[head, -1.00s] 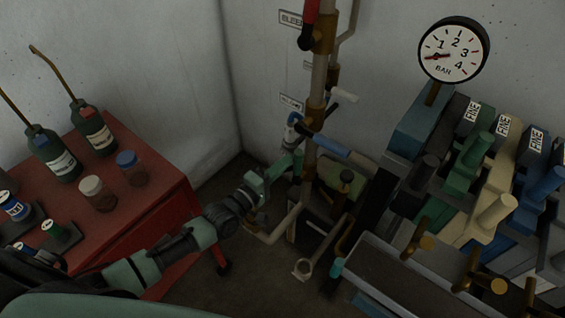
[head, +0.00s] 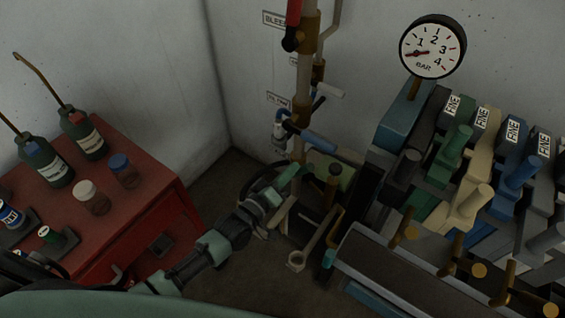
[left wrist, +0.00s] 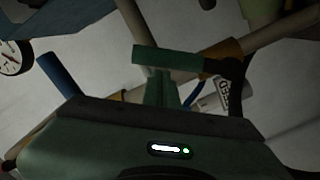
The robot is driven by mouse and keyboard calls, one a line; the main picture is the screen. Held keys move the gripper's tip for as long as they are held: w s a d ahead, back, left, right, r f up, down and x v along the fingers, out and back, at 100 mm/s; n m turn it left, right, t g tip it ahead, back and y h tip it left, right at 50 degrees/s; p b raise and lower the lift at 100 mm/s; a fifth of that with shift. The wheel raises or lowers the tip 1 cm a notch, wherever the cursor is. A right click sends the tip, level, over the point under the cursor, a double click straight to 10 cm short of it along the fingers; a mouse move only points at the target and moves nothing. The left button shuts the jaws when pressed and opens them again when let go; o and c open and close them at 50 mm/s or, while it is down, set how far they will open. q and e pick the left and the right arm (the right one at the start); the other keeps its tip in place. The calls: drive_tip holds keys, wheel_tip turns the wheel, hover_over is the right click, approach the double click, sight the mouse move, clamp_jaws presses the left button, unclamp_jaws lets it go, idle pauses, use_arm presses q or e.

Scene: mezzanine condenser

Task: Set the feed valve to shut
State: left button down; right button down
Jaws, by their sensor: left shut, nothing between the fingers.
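A blue-handled lever (head: 318,141) points right and slightly down from the lower pipe. My left gripper (head: 292,174) is below the blue lever, near the pipe's foot, shut and empty. In the left wrist view its fingers (left wrist: 160,92) point at a green bar (left wrist: 170,55) beside brass fittings; whether they touch is unclear. My right gripper is out of view.
A red cabinet (head: 150,215) with bottles and jars stands left. A pressure gauge (head: 432,47) reads near the low end. A bank of coloured levers marked FINE (head: 481,117) fills the right. Pipes and brass handles crowd the corner.

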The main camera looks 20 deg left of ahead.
use_arm(q)
drive_tip(key=d+m, duration=0.1)
drive_tip(key=s+d+f+m, duration=0.1)
drive_tip(key=shift+d+f+m, duration=0.1)
drive_tip(key=shift+f+m, duration=0.05)
drive_tip(key=shift+m, duration=0.15)
drive_tip(key=s+d+f+m+b, duration=0.1)
drive_tip(key=d+f+m+b, duration=0.2)
drive_tip(key=f+m, duration=0.2)
drive_tip(key=shift+d+f+m+y, duration=0.2)
drive_tip(key=shift+d+m+y, duration=0.1)
drive_tip(key=shift+m, duration=0.4)
drive_tip(key=shift+s+f, duration=0.1)
drive_tip(key=shift+f, duration=0.05)
